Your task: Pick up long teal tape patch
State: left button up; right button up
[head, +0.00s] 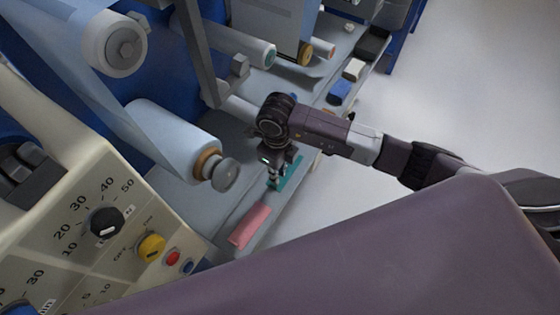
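The long teal tape patch (290,172) lies flat on the grey ledge (262,232) of the film machine, near the middle of the head view. My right gripper (274,181) points down with its fingertips over the patch's near left part and hides some of it. I cannot tell whether the fingers touch the patch or how far apart they are. My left gripper is not in view.
A pink patch (250,225) lies nearer on the ledge. Blue (340,91) and white (354,70) blocks lie further along it. Film rollers (170,140) hang left of my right gripper. A control panel (110,235) stands at lower left. The floor at right is clear.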

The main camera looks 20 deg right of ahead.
aim_at(276, 186)
jog(key=f, duration=0.3)
jog(key=shift+s+a+f+p, duration=0.15)
jog(key=shift+a+f+p, duration=0.15)
jog(key=shift+a+f, duration=0.1)
jog(key=shift+w+f, duration=0.2)
jog(key=shift+f, duration=1.25)
jog(key=shift+c, duration=1.3)
grip_shut()
pick_arm(q)
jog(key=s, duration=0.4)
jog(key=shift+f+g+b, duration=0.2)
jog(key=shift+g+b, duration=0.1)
jog(key=shift+b, duration=0.1)
pick_arm(e)
notch_tip(276, 186, up, 20)
